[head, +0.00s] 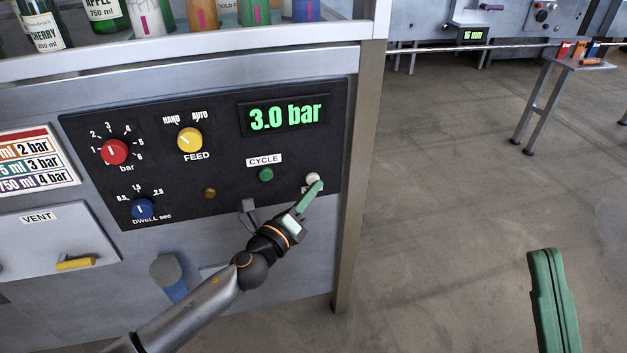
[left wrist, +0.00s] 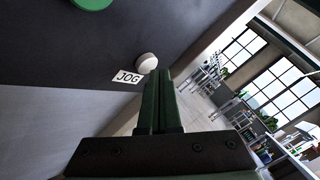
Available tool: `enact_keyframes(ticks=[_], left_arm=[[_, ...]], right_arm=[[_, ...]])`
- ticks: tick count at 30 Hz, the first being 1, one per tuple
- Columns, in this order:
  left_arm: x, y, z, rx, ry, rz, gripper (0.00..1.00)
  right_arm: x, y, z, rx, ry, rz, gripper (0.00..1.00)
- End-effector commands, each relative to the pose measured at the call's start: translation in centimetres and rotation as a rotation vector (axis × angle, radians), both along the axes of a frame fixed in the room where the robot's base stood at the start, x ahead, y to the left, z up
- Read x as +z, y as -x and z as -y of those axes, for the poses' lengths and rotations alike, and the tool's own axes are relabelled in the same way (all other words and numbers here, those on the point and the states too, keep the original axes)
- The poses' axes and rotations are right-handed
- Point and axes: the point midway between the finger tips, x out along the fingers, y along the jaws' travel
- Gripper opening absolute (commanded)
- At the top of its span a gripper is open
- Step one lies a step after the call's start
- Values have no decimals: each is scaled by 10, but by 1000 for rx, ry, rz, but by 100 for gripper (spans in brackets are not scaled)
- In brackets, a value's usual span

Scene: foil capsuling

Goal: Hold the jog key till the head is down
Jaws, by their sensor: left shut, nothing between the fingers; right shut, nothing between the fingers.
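The white jog key (head: 313,178) is at the lower right of the black control panel (head: 225,190). In the left wrist view the key (left wrist: 147,63) stands out from the panel beside its JOG label (left wrist: 127,77). My left gripper (head: 318,185) is shut and empty, its green fingertips at the key. In the left wrist view the fingertips (left wrist: 158,75) are right beside the key; whether they press it I cannot tell. My right gripper (head: 545,255) is shut and empty over open floor at the lower right. The head is not identifiable in these views.
The green CYCLE button (head: 266,174) is up and left of the jog key. The display (head: 284,116) reads 3.0 bar. Red, yellow and blue knobs sit further left, above the VENT flap (head: 35,240). Bottles stand on the shelf above. Floor right of the machine is open.

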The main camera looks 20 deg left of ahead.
Motion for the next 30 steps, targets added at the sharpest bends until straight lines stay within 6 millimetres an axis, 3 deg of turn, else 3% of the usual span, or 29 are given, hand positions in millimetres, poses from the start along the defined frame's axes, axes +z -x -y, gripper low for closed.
enact_keyframes(ticks=[30], left_arm=[[0, -9, -6, 2, -1, 1, 0]], right_arm=[[-1, 0, 0, 0, -1, 1, 0]])
